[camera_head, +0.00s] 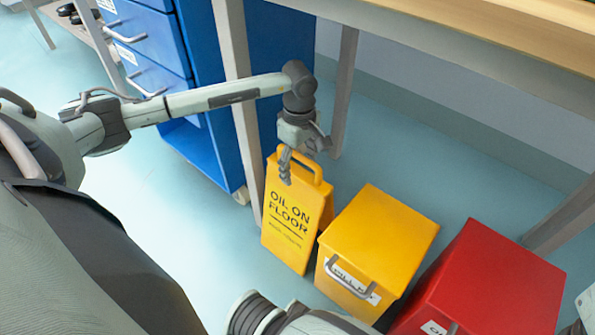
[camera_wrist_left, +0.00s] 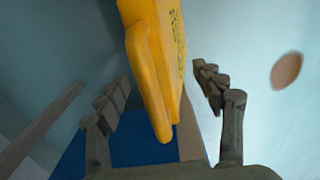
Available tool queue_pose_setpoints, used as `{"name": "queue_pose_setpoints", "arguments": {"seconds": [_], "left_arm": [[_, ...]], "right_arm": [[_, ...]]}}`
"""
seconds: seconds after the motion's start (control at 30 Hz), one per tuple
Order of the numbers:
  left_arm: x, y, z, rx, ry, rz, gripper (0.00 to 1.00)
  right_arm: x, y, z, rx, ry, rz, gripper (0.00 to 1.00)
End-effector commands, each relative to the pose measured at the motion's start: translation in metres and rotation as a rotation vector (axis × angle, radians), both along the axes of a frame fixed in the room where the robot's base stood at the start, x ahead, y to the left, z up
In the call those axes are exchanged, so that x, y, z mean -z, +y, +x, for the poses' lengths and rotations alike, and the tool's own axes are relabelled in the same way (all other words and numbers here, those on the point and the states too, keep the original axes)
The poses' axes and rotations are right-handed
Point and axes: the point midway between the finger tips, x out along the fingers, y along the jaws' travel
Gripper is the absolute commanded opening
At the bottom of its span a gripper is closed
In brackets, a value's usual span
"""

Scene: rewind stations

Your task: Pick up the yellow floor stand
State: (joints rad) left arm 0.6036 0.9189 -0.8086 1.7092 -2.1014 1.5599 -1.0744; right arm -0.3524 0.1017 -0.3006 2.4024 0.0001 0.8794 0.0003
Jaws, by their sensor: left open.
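The yellow floor stand (camera_head: 292,215) stands upright on the floor, its "OIL ON FLOOR" panel towards me and a loop handle at its top. My left gripper (camera_head: 302,162) is open right above and around the top of the stand. In the left wrist view the stand's handle (camera_wrist_left: 152,85) comes down between the two spread fingers of the left gripper (camera_wrist_left: 163,77), with a gap visible on both sides. Part of the handle is hidden behind a finger in the head view. My right gripper does not show.
A yellow box (camera_head: 385,235) with a grey handle stands close to the stand's right, and a red box (camera_head: 490,280) beyond it. A blue drawer cabinet (camera_head: 150,75) is behind on the left. A table leg (camera_head: 238,90) rises close beside the stand, under the wooden tabletop (camera_head: 500,25).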

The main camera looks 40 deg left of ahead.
Motion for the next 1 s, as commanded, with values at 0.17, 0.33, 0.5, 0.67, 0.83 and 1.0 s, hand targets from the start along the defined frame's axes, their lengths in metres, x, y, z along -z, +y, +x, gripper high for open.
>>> {"name": "queue_pose_setpoints", "arguments": {"seconds": [0.17, 0.33, 0.5, 0.67, 0.83, 1.0], "left_arm": [[0.021, 0.000, 0.004, -0.002, 0.002, -0.003, 0.68], [0.046, 0.001, 0.007, -0.002, 0.002, -0.002, 0.68], [0.051, 0.002, 0.007, -0.001, -0.001, 0.000, 0.68], [0.051, 0.002, 0.007, -0.001, -0.001, 0.000, 0.62], [0.050, 0.001, 0.007, -0.001, 0.000, 0.000, 0.41], [0.050, 0.001, 0.007, -0.001, 0.000, 0.000, 0.20]], "right_arm": [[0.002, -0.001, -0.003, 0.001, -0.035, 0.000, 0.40], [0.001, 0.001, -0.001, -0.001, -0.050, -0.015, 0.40], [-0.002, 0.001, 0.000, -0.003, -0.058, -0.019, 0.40], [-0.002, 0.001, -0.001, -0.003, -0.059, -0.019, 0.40], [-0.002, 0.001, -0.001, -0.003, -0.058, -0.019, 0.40], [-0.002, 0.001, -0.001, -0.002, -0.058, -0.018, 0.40]]}}
